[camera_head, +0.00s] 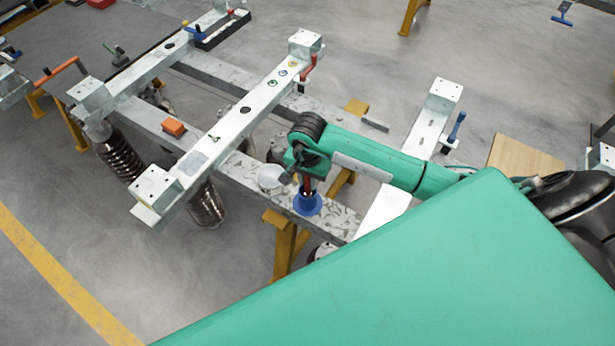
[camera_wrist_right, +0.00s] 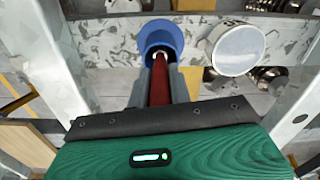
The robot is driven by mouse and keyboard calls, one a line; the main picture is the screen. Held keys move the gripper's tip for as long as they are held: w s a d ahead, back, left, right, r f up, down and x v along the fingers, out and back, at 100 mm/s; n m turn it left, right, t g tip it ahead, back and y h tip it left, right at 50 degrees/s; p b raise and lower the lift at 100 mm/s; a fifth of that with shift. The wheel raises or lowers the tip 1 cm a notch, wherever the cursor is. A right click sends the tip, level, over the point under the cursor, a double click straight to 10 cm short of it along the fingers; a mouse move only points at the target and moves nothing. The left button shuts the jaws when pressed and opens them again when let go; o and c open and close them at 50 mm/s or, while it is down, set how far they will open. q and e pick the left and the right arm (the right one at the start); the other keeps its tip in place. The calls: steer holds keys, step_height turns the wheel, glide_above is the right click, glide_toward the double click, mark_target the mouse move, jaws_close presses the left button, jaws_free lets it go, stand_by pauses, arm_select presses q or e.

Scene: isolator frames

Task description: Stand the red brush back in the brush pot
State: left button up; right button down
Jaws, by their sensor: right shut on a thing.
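The red brush (camera_head: 307,187) is held by my right gripper (camera_head: 306,181), pointing down at the blue brush pot (camera_head: 307,205). In the right wrist view the red brush (camera_wrist_right: 159,82) lies between the grey fingers of the right gripper (camera_wrist_right: 161,84), which are shut on it. Its far end, with a pale band, is within the outline of the blue pot's mouth (camera_wrist_right: 149,38). How deep the end is, and whether it touches the bottom, I cannot tell. The pot stands on a grey frame beam. My left gripper is not in view.
A white round tub (camera_head: 270,177) stands just left of the pot; in the right wrist view the tub (camera_wrist_right: 237,50) is close beside it. An orange block (camera_head: 173,127) lies farther left on a beam. A raised crossbeam (camera_head: 222,132) runs diagonally behind the tub.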

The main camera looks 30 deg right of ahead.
steer(key=shift+f, duration=0.1)
steer(key=c, duration=1.3)
jaws_free()
steer(key=shift+w+r, duration=0.1)
steer(key=shift+r, duration=0.2)
step_height(320, 180, up, 10)
steer(key=b, duration=0.3)
steer(key=shift+r, duration=0.9)
